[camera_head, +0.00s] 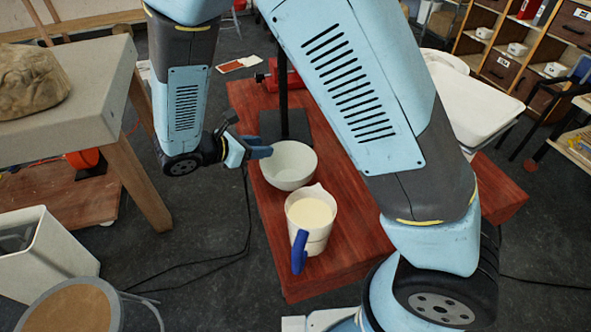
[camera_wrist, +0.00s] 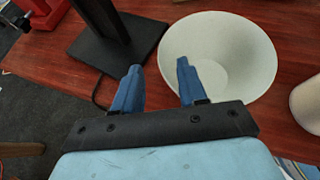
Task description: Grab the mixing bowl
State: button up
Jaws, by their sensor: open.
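The white mixing bowl (camera_head: 290,165) stands upright on the reddish wooden table (camera_head: 335,255), near its left edge. It is empty, and it fills the upper right of the wrist view (camera_wrist: 235,60). My gripper (camera_head: 266,147) is at the bowl's left side, its fingers pointing toward the rim. In the wrist view my gripper (camera_wrist: 158,75) is open, with two blue fingers apart. The right finger overlaps the bowl's near left wall in the picture, and the left finger is outside it. I cannot tell whether either finger touches the bowl.
A white jug (camera_head: 308,222) with a blue handle and pale contents stands close in front of the bowl. A black stand (camera_head: 284,120) rises just behind the bowl; its base (camera_wrist: 118,35) is left of it in the wrist view. A cable (camera_head: 215,260) runs on the floor.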

jog(key=shift+x, duration=2.6)
jog(key=shift+s+d, duration=0.1)
grip_shut()
